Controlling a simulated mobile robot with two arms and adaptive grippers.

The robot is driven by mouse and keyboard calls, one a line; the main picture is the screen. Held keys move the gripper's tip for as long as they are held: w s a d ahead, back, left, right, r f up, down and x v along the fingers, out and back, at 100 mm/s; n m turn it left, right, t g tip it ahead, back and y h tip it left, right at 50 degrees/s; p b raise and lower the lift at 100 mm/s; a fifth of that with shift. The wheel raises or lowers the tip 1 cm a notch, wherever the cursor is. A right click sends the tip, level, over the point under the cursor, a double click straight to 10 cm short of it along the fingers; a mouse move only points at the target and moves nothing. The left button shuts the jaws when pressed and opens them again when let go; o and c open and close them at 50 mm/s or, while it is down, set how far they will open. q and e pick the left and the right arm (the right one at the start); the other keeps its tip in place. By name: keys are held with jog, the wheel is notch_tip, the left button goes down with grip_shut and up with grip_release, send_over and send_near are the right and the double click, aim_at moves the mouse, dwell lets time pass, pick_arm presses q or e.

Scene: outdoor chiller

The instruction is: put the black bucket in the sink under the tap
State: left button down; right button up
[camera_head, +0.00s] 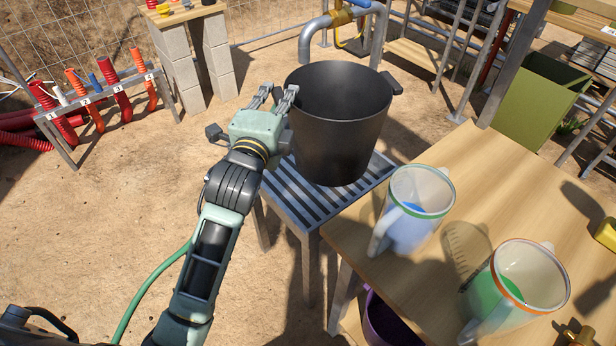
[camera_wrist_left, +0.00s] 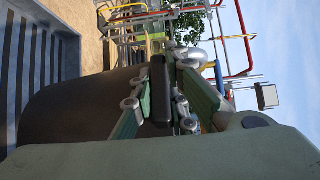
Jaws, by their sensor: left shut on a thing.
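The black bucket (camera_head: 338,135) is upright over a slatted metal stand (camera_head: 300,198), in front of a grey pipe with a bent-down spout (camera_head: 306,42). Whether its base touches the slats is hard to tell. My left gripper (camera_head: 280,97) is at the bucket's left side, shut on its side handle. In the left wrist view, my left gripper's fingers (camera_wrist_left: 158,100) sit on both sides of the dark handle (camera_wrist_left: 160,88), with the bucket wall (camera_wrist_left: 75,112) beside them. The spout's end is behind the bucket's rim or beside it. My right gripper is not in view.
A wooden table (camera_head: 420,275) at right holds a jug with blue contents (camera_head: 410,215) and one with green contents (camera_head: 515,290), close to the stand. A green bin (camera_head: 535,100) is at back right. Sandy ground at left is open.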

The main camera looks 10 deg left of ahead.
pick_arm(q)
jog(key=w+a+f+b, duration=0.1)
jog(key=w+a+f, duration=0.2)
jog(key=a+f, duration=0.2)
jog(key=w+a+f, duration=0.4)
jog(key=a+f, duration=0.1)
jog(key=f, duration=0.5)
jog(key=shift+w+a+f+b, duration=0.15)
jog(key=shift+a+f+b, duration=0.1)
jog(key=shift+a+b, duration=0.1)
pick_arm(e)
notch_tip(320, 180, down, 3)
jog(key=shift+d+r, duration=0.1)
pick_arm(q)
jog(key=shift+f, duration=0.2)
jog(key=c, duration=1.7)
grip_release()
jog(key=shift+c, duration=0.2)
